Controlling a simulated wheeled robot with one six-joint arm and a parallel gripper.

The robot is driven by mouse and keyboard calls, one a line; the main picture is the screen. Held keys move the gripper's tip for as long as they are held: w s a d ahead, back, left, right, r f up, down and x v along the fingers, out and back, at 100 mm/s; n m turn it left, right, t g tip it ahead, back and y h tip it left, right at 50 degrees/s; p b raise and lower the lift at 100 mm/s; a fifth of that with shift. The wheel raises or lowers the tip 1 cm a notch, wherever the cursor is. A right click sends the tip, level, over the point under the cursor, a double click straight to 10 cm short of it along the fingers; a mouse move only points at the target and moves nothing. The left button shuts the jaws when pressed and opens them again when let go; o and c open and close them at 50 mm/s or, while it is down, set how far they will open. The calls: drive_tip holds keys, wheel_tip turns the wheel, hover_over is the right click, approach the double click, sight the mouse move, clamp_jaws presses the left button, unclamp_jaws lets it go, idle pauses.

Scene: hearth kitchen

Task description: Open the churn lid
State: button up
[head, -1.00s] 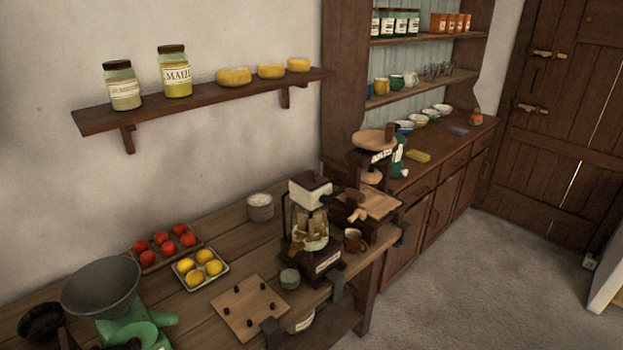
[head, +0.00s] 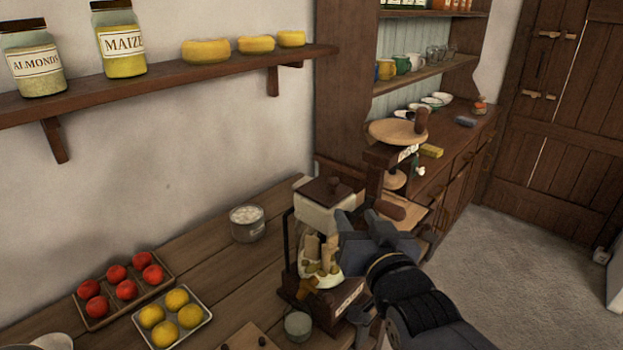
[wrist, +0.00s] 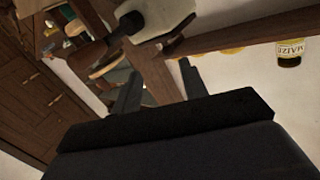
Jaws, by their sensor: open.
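The churn (head: 318,255) stands on the wooden table, a glass body with wooden parts inside and a pale upper housing. Its dark brown lid (head: 326,192), with a small knob on top, lies flat and closed on the housing. A wooden crank handle (head: 390,210) sticks out to the right. My gripper (head: 357,222) is open and empty, just right of the housing and below lid height; I cannot tell whether it touches. In the wrist view, my open fingers (wrist: 158,85) point toward the pale housing (wrist: 160,18) and a brown handle (wrist: 97,52). The lid is not clearly visible there.
A metal tin (head: 247,224) stands left of the churn, a small jar (head: 298,326) in front. Trays of red fruit (head: 130,300) and yellow fruit (head: 172,318) lie further left. A scale (head: 398,132) stands behind. A wall shelf (head: 200,75) runs above the table.

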sight(335, 185)
drive_tip(key=shift+t+y, duration=0.3)
drive_tip(key=shift+a+r+p+x, duration=0.15)
drive_tip(key=shift+p+x, duration=0.15)
drive_tip(key=shift+x, duration=1.65)
drive_tip(key=shift+a+r+p+x, duration=0.1)
drive_tip(key=shift+p+x, duration=0.2)
drive_tip(key=shift+x, duration=1.65)
drive_tip(key=shift+a+r+p+x, duration=0.15)
drive_tip(key=shift+p+x, duration=0.15)
drive_tip(key=shift+x, duration=1.65)
drive_tip(key=shift+s, duration=0.1)
clamp_jaws()
